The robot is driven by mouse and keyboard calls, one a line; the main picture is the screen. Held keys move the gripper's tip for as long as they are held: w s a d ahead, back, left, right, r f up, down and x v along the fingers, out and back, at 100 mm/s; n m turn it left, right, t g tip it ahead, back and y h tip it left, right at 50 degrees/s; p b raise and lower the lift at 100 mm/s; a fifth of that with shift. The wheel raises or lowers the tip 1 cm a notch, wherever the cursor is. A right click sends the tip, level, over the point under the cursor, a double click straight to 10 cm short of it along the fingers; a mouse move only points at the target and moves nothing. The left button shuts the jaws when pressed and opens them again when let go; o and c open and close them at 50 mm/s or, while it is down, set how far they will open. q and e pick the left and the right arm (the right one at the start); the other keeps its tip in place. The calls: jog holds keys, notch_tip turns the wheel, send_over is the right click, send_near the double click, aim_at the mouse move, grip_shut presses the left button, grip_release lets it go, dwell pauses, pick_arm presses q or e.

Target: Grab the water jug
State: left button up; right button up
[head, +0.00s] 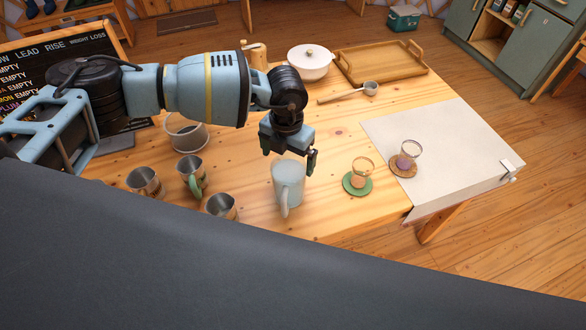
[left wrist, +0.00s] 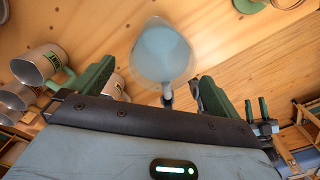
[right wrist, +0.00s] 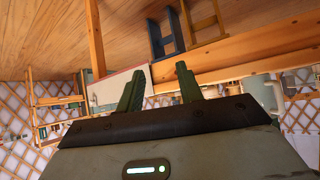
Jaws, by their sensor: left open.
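The water jug (head: 288,182) is a pale blue, see-through jug standing upright near the table's front edge, its handle towards me. My left gripper (head: 289,157) is open just above and behind its rim in the head view. In the left wrist view the jug (left wrist: 162,50) shows beyond and between the spread fingers (left wrist: 154,84), with its handle pointing towards the gripper; nothing is held. My right gripper (right wrist: 158,84) is open and empty in its wrist view, and is out of the head view. A pale jug-like shape (right wrist: 262,94) shows right of its fingers.
Metal mugs (head: 191,173) stand left of the jug. A glass on a green coaster (head: 357,184) and another on a brown coaster (head: 403,168) stand right. The pale mat (head: 455,140) is mostly clear.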

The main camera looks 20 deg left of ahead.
aim_at(289, 174)
pick_arm(q)
jog(key=shift+w, duration=0.15)
jog(key=shift+s+f, duration=0.2)
jog(key=shift+f, duration=1.15)
jog(key=shift+d+f, duration=0.15)
jog(key=shift+f, duration=2.35)
jog(key=shift+w, duration=0.1)
jog(key=c, duration=1.3)
jog(key=shift+r, duration=0.1)
jog(key=shift+c, duration=0.7)
pick_arm(e)
jog(key=shift+s+f, duration=0.1)
jog(key=shift+s, duration=0.2)
